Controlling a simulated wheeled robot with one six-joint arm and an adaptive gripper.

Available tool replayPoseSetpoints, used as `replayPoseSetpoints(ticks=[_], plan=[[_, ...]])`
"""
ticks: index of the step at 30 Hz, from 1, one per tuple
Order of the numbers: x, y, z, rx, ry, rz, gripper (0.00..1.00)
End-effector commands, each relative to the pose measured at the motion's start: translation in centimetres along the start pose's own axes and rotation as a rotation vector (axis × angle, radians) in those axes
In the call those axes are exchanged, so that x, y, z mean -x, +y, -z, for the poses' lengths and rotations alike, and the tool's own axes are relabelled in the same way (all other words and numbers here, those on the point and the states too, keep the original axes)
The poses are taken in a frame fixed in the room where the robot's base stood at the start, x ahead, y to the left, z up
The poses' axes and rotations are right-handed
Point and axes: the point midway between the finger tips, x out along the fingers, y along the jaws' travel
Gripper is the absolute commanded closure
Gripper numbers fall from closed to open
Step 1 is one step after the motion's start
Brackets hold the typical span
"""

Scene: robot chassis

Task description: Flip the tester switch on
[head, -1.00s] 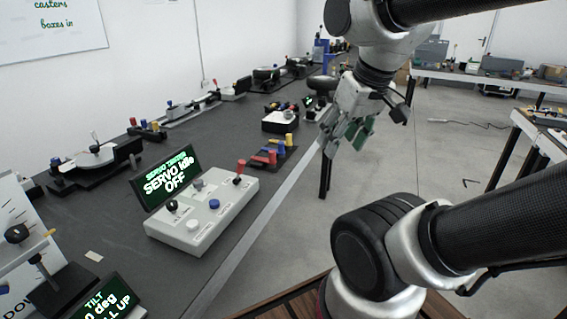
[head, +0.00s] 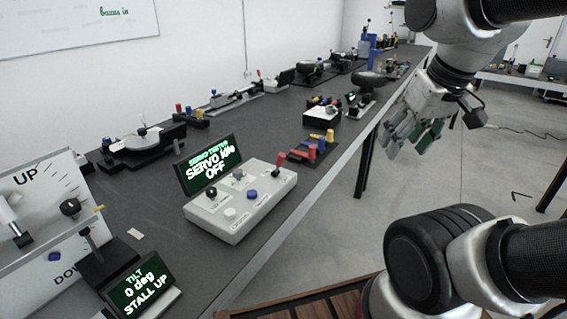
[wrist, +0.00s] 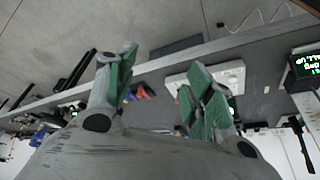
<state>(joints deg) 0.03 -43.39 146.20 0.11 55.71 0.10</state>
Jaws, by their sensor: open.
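The servo tester is a pale grey box (head: 234,222) on the dark bench, with a tilted display (head: 210,164) reading "SERVO idle OFF". Its top carries a red-capped lever (head: 279,160) at the right end, a black-knobbed stick (head: 211,192), a blue button (head: 251,194) and a white button (head: 230,214). I cannot tell for sure which control is the switch. My gripper (head: 416,139) is open and empty, right of the tester and past the bench edge, apart from everything. The wrist view shows the pale box (wrist: 229,75) partly hidden behind one green-padded finger.
A tilt station with its own display (head: 140,286) stands at the near left. More devices line the bench toward the back. Open floor (head: 330,240) lies right of the bench edge (head: 265,258).

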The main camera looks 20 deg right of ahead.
Motion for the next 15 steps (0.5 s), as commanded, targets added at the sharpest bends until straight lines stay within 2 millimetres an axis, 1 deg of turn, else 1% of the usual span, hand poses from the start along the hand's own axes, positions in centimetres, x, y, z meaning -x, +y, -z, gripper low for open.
replayPoseSetpoints(ticks=[1, 4, 8, 9, 12, 15], plan=[[0.0, 0.0, 0.0, -0.001, 0.000, 0.000, 0.56], [-0.1, 0.4, -0.2, -0.020, -0.007, -0.008, 0.75], [-1.6, 1.6, -0.7, -0.073, -0.088, -0.025, 0.98], [-2.3, 2.0, -0.8, -0.094, -0.124, -0.031, 1.00], [-4.2, 3.1, -1.1, -0.164, -0.220, -0.031, 1.00], [-6.3, 3.5, -1.4, -0.265, -0.313, 0.003, 1.00]])
